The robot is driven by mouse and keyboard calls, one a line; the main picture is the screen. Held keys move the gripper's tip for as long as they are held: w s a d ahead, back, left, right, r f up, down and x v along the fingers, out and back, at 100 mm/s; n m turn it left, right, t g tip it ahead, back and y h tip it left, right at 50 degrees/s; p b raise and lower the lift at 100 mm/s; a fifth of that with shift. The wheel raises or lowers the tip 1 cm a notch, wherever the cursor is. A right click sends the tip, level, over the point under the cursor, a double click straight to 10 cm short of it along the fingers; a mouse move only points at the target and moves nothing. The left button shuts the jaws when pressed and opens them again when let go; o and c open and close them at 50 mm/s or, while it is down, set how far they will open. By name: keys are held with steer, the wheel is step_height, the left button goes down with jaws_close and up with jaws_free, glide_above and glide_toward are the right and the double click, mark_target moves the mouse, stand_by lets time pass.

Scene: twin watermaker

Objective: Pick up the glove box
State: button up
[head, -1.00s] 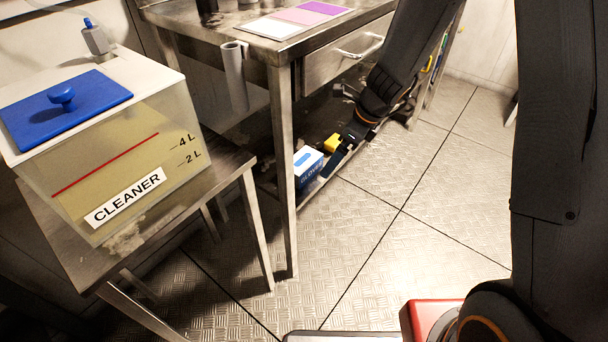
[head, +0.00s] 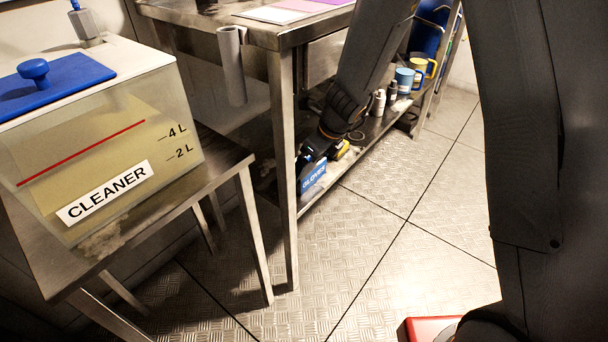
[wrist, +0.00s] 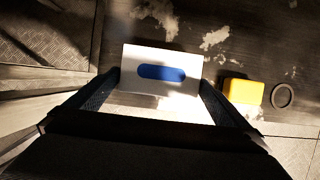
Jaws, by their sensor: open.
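The glove box (head: 313,175) is a white and blue carton marked GLOVES. It sits on the low shelf under the steel table, partly hidden by the table leg and my gripper. In the wrist view the glove box (wrist: 160,71) shows its white top with a blue oval. My gripper (head: 308,157) reaches down at the box from above. In the wrist view my open gripper (wrist: 160,90) has one finger at each side of the box. I cannot tell whether the fingers touch it.
A yellow object (wrist: 243,91) and a dark ring (wrist: 282,96) lie right of the box. Cups (head: 405,78) and small bottles stand further along the shelf. The table leg (head: 284,190) is close by.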

steer(key=shift+w+a+f, duration=0.1)
steer(key=shift+a+f, duration=0.1)
steer(key=shift+f, duration=0.3)
steer(key=c, duration=0.8)
steer(key=shift+r, duration=0.15)
steer(key=shift+c, duration=0.2)
